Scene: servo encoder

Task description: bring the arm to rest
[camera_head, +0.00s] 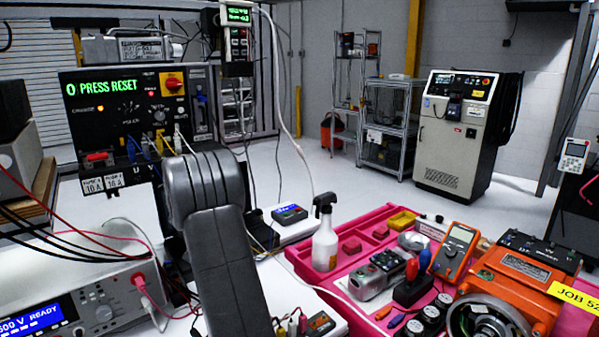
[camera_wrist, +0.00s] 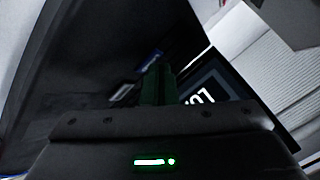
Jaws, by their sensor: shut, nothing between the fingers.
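My arm rises from the bottom middle of the head view as a thick grey padded link, bent over at its top in front of the black test panel (camera_head: 120,130). My gripper does not show clearly in the head view; the arm hides that area. In the wrist view my gripper (camera_wrist: 157,82) shows as two dark green fingers close together, with nothing held between them. A green light glows on its dark housing below. Behind the fingers are a large dark surface and a dark panel with partly cut-off white lettering (camera_wrist: 205,95).
A pink tray (camera_head: 300,258) with a spray bottle (camera_head: 325,235), tools and parts lies right of my arm. An orange motor unit (camera_head: 515,285) stands at the right. A bench instrument (camera_head: 90,300) with red and black leads stands at lower left. Open floor (camera_head: 330,180) lies behind.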

